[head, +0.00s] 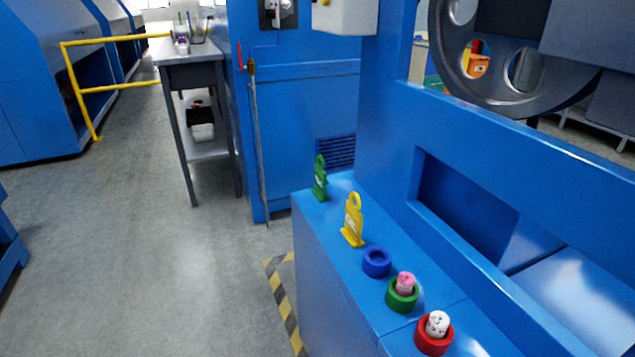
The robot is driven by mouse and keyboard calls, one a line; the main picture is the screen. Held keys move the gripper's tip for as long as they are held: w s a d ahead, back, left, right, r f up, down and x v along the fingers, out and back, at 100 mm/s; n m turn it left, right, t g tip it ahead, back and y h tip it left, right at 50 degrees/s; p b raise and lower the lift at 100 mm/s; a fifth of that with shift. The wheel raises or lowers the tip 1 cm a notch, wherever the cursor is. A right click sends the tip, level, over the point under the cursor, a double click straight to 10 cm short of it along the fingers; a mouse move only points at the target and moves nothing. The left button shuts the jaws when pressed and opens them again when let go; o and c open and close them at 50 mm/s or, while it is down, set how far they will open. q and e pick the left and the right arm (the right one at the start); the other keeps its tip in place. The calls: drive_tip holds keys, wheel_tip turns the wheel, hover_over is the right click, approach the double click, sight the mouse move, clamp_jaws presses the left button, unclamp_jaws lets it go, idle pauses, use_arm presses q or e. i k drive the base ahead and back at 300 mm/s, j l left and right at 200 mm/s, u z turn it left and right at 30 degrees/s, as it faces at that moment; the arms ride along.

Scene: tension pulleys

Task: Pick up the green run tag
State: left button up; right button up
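The green run tag (320,178) stands upright at the far end of a blue machine ledge (335,245), close to the ledge's left edge. It has a loop at the top and a wider foot. A similar yellow tag (353,222) stands nearer on the same ledge, apart from the green one. Neither of my grippers is in the head view.
Blue, green and red ring holders (377,262) line the ledge nearer; the green holds a pink piece, the red a white piece. A blue machine frame (500,150) rises to the right. Open grey floor (160,260) lies left.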

sight(319, 190)
drive_tip(key=i+j+z, duration=0.75)
drive_tip(key=j, duration=0.25)
drive_tip(key=i+j+z, duration=0.25)
drive_tip(key=j, duration=0.15)
drive_tip(key=i+j+z, duration=0.25)
drive_tip(key=j, duration=0.2)
drive_tip(key=j+z, duration=0.25)
drive_tip(key=j, duration=0.2)
drive_tip(key=j+z, duration=0.25)
drive_tip(key=j, duration=0.25)
drive_tip(key=i+j+z, duration=0.1)
drive_tip(key=j+z, duration=0.15)
drive_tip(key=j, duration=0.3)
